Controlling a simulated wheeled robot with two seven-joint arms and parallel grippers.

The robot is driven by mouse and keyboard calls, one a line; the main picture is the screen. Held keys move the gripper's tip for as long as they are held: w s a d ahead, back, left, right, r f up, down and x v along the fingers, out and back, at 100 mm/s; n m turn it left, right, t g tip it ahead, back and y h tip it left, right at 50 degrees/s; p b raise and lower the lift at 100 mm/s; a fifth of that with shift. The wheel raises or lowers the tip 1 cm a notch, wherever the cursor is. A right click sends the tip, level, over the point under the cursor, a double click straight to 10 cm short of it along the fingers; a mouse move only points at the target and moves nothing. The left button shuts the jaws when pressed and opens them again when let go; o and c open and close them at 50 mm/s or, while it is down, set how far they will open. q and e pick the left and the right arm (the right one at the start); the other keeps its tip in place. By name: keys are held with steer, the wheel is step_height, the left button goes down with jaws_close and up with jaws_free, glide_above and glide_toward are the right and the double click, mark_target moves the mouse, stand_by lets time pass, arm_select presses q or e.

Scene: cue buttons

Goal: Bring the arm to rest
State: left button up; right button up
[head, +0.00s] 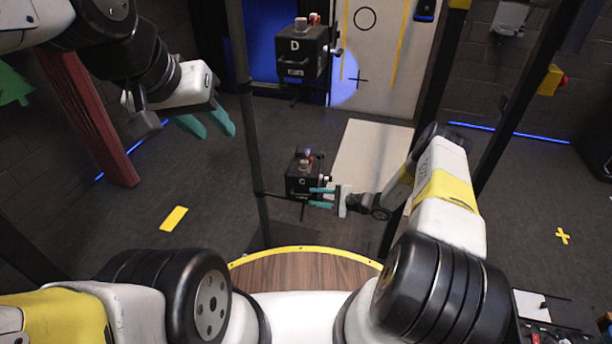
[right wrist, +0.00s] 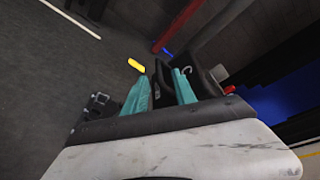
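A black box marked C (head: 297,184) with small buttons on top is mounted on a dark pole at the middle of the head view. A similar black box marked D (head: 290,52) is higher up the same pole. My right gripper (head: 318,197) is open beside the lower right of box C, its teal fingertips at the box's edge; whether they touch it I cannot tell. In the right wrist view, the teal fingers (right wrist: 160,92) stand apart with dark parts between and beyond them. My left gripper (head: 206,122) is open and empty at the upper left, away from both boxes.
A round wooden table edge with a yellow rim (head: 300,250) is just in front of my body. A dark red post (head: 95,125) stands at the left. A pale panel (head: 360,160) lies behind box C. The floor (head: 200,165) between left gripper and pole looks clear.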

steer(key=shift+s+d, duration=0.2)
steer(key=shift+d, duration=0.2)
steer(key=shift+r, duration=0.15)
steer(key=s+r+n+g+h, duration=0.1)
steer(key=s+r+n+g, duration=0.15)
steer(key=r, duration=0.85)
steer(key=s+r+n+g+h, duration=0.1)
steer(key=s+r+n+h, duration=0.2)
steer(key=r, duration=0.9)
steer(key=s+r+n+g, duration=0.2)
steer(key=r+n, duration=0.2)
steer(key=r, duration=0.7)
steer(key=s+d+r+n+t+h, duration=0.1)
steer(key=s+d+r+t+h, duration=0.1)
steer(key=s+r, duration=0.6)
steer(key=s+d+r+n+t+h, duration=0.2)
steer(key=s+d+r+h, duration=0.3)
steer(key=s, duration=1.2)
step_height(320, 180, up, 4)
steer(key=shift+s+d+r+t, duration=0.15)
steer(key=shift+d+t, duration=0.05)
steer(key=shift+t, duration=0.35)
steer(key=shift+n, duration=0.25)
